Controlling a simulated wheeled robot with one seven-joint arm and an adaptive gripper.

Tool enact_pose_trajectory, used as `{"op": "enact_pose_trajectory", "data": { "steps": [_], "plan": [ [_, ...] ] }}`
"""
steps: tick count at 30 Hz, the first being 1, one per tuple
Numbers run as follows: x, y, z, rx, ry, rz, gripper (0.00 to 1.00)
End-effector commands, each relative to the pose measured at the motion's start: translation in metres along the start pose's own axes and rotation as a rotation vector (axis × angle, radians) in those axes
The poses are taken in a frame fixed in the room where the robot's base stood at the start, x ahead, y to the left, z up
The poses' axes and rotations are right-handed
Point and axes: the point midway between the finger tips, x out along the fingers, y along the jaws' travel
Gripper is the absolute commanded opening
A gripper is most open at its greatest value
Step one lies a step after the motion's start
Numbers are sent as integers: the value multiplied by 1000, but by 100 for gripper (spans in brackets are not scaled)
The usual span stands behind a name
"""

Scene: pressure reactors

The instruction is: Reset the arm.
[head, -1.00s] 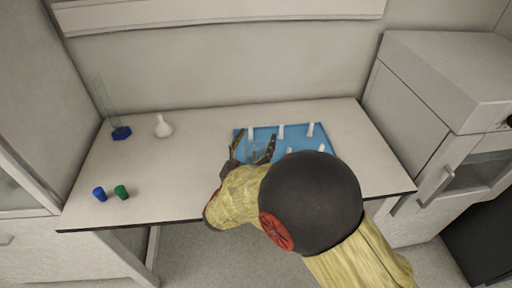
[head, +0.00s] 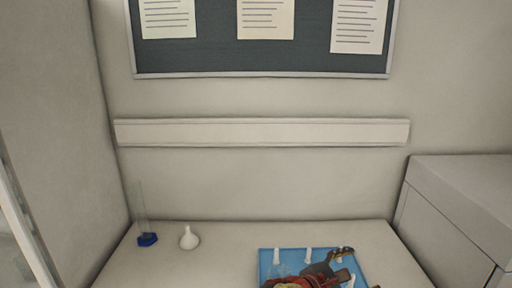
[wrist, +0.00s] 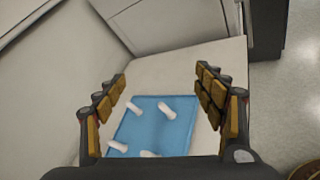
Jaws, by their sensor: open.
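My gripper (wrist: 160,98) is open, with its two padded fingers apart and nothing between them in the wrist view. It is above a blue tray (wrist: 182,133) with several white pegs. In the head view my gripper (head: 342,252) shows at the bottom, over the right part of the same blue tray (head: 268,258). My gripper and wrist hide part of the tray there.
A white flask (head: 189,239) and a clear cylinder with a blue base (head: 147,240) stand at the table's back left. The bare table (head: 215,265) lies between flask and tray. A grey cabinet (head: 462,200) stands at the right. A pinboard (head: 210,55) hangs on the wall.

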Motion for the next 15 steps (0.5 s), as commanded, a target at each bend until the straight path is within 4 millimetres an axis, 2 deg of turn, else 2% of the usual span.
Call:
{"op": "enact_pose_trajectory", "data": {
  "steps": [1,4,7,11,15],
  "plan": [
    [0,-23,21,111,43,-90,70],
    [-8,-69,38,335,137,-263,70],
    [-27,-105,47,572,231,-422,70],
    [-62,-134,50,893,352,-611,70],
    [-106,-141,51,1238,483,-783,70]
  ]
}}
